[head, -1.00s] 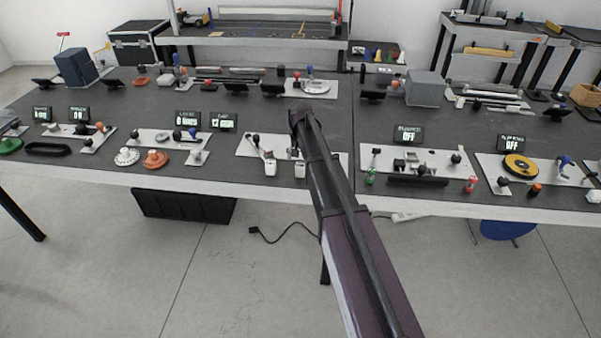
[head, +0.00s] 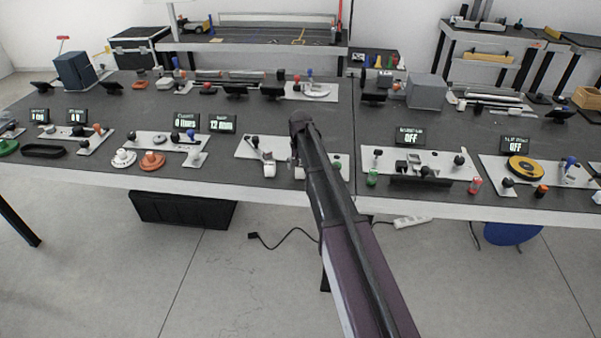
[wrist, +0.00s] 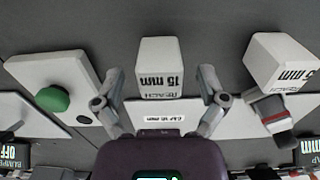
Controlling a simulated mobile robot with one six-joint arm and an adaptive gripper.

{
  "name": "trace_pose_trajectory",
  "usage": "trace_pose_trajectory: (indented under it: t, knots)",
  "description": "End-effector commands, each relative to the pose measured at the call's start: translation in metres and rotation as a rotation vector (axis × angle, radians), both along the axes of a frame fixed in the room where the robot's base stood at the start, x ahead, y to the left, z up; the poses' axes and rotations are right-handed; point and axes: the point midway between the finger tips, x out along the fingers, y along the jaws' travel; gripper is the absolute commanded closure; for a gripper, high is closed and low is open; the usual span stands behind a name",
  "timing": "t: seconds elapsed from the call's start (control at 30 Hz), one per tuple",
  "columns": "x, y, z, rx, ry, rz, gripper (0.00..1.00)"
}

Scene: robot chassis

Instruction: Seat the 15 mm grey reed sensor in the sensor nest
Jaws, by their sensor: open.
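In the wrist view a pale grey block (wrist: 161,55) labelled "15 mm REACH" stands between the spread fingers of my gripper (wrist: 161,74). The fingers are open, one on each side, with gaps to the block. A plate marked "GAP 12 mm" (wrist: 165,119) lies nearer the wrist. Another pale block (wrist: 272,58), its label reading "5 mm", is at the right. In the head view my gripper (head: 297,150) is low over the middle white plate (head: 248,150), largely hidden by my arm. I cannot make out the sensor nest for certain.
A green knob (wrist: 52,99) on a white plate is left of my gripper in the wrist view; a grey-and-red part (wrist: 274,116) is close at its right. Displays (head: 222,124) stand behind the plates. A white panel with a dark bar (head: 421,181) is farther right.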

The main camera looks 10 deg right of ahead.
Motion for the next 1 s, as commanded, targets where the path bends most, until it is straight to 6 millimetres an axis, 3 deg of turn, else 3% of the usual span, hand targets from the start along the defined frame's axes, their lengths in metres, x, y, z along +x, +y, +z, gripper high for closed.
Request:
trace_pose_trajectory:
  t: [0.23, 0.5, 0.53, 1.0]
  knots:
    - [0.0, 0.0001, 0.0, 0.0, 0.0, 0.0, 0.12]
    - [0.0, 0.0002, 0.0, 0.0, 0.0, 0.0, 0.92]
    - [0.0, 0.0002, -0.0001, 0.0, 0.0, 0.0, 0.97]
    - [0.0, 0.0004, 0.003, 0.0, 0.0, 0.001, 0.97]
